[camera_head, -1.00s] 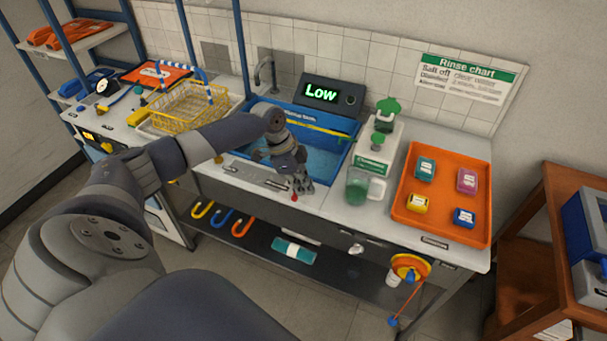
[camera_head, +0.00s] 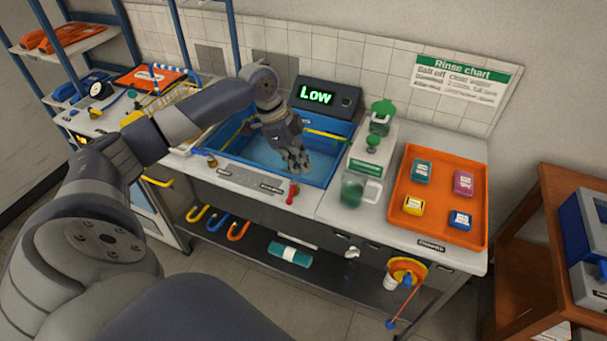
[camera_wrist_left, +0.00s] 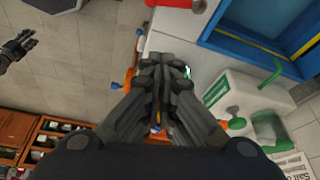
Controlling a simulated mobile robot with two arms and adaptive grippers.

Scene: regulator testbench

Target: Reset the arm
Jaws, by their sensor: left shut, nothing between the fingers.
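My left arm comes in from the left in the head view and reaches over the blue sink basin (camera_head: 240,156). My left gripper (camera_head: 297,165) hangs above the right part of the basin, fingers pointing down, touching nothing that I can see. In the left wrist view the gripper (camera_wrist_left: 165,62) has its fingers together with nothing between them. A small red lever or knob (camera_head: 292,192) sits at the counter's front edge just below the gripper. My right gripper (camera_wrist_left: 17,48) shows at the left edge of the left wrist view; its jaw state is unclear.
A display reading "Low" (camera_head: 317,96) stands behind the basin. Right of the basin are a green-lidded dispenser (camera_head: 381,115), a clear jug with green content (camera_head: 352,190) and an orange tray (camera_head: 432,228) with several small labelled blocks. A yellow basket stands left, partly hidden by my arm.

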